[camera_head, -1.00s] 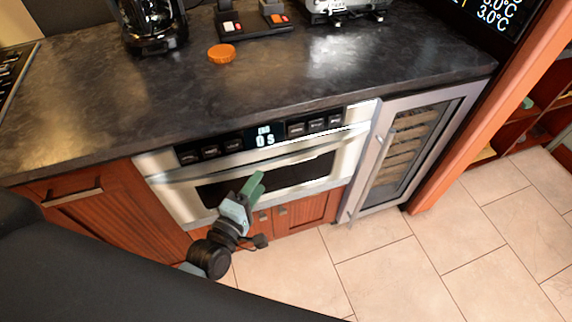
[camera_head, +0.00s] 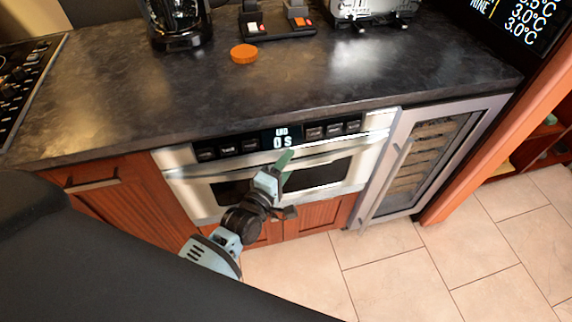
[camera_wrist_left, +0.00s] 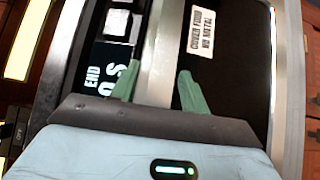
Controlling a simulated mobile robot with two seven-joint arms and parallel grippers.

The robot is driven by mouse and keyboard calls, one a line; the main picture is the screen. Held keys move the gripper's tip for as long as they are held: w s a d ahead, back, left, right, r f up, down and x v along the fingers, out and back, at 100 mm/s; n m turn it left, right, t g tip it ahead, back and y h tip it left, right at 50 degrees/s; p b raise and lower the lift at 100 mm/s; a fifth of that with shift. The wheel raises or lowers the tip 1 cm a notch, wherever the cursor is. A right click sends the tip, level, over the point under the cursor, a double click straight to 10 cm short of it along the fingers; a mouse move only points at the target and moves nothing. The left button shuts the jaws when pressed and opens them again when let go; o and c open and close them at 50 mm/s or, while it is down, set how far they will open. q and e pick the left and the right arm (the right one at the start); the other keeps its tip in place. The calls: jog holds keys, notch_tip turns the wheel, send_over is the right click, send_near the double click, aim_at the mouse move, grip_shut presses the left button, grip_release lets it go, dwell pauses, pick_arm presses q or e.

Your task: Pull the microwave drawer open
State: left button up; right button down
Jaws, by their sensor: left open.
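The microwave drawer (camera_head: 340,173) is a stainless front with a dark window, set under the counter; it looks shut. Its long silver handle bar (camera_head: 345,146) runs across below the display (camera_head: 283,139), which reads 0 s. My left gripper (camera_head: 281,166), with green fingers, is at the middle of the handle and hides part of it and of the window. In the left wrist view my open gripper (camera_wrist_left: 160,90) has one finger on the display side and one on the window side, with the silver handle (camera_wrist_left: 164,45) between them. Contact cannot be told. My right gripper is not in view.
The dark countertop (camera_head: 300,75) overhangs above the drawer. A wine cooler (camera_head: 420,160) with its own handle stands to the right. Wooden cabinets (camera_head: 130,200) are left and below. An orange lid (camera_head: 244,53) lies on the counter. The tiled floor in front is clear.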

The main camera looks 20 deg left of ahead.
pick_arm(q)
grip_shut()
dwell(0.3)
jog(key=shift+s, duration=0.15)
